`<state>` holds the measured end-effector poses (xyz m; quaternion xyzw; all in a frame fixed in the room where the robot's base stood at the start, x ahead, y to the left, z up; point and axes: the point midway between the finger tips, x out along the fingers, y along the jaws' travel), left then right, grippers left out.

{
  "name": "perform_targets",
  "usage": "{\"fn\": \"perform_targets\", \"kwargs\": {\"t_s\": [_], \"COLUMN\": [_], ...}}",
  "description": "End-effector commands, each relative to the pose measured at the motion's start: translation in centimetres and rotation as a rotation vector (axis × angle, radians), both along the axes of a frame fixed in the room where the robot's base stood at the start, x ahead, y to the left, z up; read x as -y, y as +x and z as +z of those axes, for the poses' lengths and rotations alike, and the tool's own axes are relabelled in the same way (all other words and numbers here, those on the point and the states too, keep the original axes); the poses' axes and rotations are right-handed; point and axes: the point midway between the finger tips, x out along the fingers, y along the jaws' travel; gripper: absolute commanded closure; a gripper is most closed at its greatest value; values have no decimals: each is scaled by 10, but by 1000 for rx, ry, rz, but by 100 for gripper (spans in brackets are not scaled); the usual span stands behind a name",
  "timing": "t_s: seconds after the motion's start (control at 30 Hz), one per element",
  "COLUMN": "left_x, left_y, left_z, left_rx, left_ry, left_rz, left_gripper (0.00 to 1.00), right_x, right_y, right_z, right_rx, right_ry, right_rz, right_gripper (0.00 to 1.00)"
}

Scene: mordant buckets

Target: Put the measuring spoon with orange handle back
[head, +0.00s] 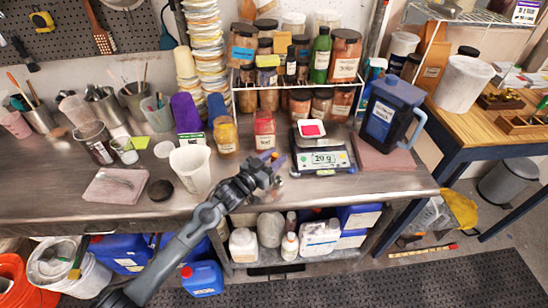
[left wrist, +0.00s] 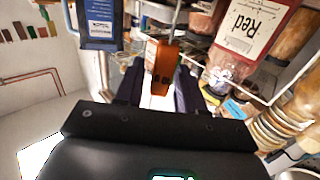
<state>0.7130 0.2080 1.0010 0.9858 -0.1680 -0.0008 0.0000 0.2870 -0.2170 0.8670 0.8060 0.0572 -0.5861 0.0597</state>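The measuring spoon's orange handle (left wrist: 162,68) lies between the two dark fingers of my left gripper (left wrist: 160,85) in the left wrist view. The fingers appear closed against its sides, and a metal part runs away from them. In the head view my left gripper (head: 268,168) is above the bench's front part, just in front of the red jar (head: 264,131) and left of the scale. The spoon is small and hard to make out there. My right gripper is not in view.
The scale (head: 322,158) carries a white dish with red powder. A white beaker (head: 190,168) and an orange-brown jar (head: 225,137) stand to the left. A dark blue jug (head: 389,112) stands right. Tool cups (head: 137,100) are at the back left. The bench's front left is partly clear.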

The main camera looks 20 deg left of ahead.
Motion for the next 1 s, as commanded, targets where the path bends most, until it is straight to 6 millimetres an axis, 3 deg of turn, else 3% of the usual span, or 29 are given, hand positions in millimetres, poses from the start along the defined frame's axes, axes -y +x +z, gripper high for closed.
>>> {"fn": "perform_targets", "kwargs": {"t_s": [0.47, 0.67, 1.0], "left_x": [-1, -9, -29], "left_y": [-2, -26, -83], "left_z": [3, 3, 3], "left_rx": [-1, -2, -2], "left_ry": [0, 1, 2], "left_rz": [0, 0, 0], "left_gripper": [51, 51, 51], "right_x": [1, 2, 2], "right_y": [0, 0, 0], "right_z": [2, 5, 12], "right_rx": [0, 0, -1], "right_ry": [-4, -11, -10], "right_rz": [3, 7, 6], "right_gripper": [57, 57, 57]}}
